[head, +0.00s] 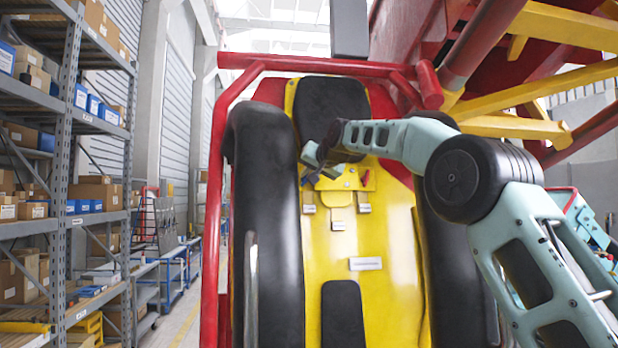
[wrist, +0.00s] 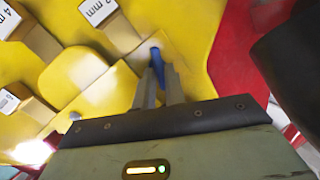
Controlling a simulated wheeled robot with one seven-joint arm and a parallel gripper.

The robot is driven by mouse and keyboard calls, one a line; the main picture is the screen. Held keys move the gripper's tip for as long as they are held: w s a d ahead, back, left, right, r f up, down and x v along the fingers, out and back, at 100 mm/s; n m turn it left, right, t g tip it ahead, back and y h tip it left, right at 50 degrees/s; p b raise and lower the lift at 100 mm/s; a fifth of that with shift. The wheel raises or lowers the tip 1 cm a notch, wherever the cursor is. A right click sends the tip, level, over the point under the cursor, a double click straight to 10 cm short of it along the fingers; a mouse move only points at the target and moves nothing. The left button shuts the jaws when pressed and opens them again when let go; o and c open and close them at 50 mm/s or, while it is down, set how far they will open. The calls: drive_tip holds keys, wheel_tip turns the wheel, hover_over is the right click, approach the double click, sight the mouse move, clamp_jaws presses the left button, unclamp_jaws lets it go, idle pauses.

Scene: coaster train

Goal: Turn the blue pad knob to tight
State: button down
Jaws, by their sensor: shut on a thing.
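The blue knob (wrist: 157,62) stands on the yellow panel in the wrist view, between the tips of my gripper (wrist: 159,75). My gripper is shut on it, and the fingers cover its lower part. In the head view my gripper (head: 312,158) reaches the left side of the yellow panel (head: 346,178) on the seat back; the knob is hard to make out there. I cannot read any tight mark or the knob's setting.
Small labelled blocks, one marked in mm (wrist: 98,10), sit near the knob. Black side pads (head: 265,210) flank the yellow seat, with a red tubular frame (head: 213,200) around it. A small red piece (head: 366,178) is right of my gripper. Shelves (head: 70,130) stand far left.

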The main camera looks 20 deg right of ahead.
drive_tip(key=shift+s+f+m+t+h+b, duration=0.2)
drive_tip(key=shift+m+t+b, duration=0.5)
drive_tip(key=shift+m, duration=1.55)
drive_tip(key=shift+w+f+m+t+h+b, duration=0.2)
drive_tip(key=shift+m+t+b, duration=0.45)
drive_tip(key=shift+m, duration=1.65)
drive_tip(key=shift+s+f+m+t+h+b, duration=0.25)
drive_tip(key=shift+m+t+b, duration=0.4)
drive_tip(key=shift+m, duration=1.6)
drive_tip(key=shift+w, duration=0.1)
drive_tip(key=c, duration=1.5)
unclamp_jaws()
drive_tip(key=shift+d+h, duration=0.1)
drive_tip(key=shift+h, duration=0.15)
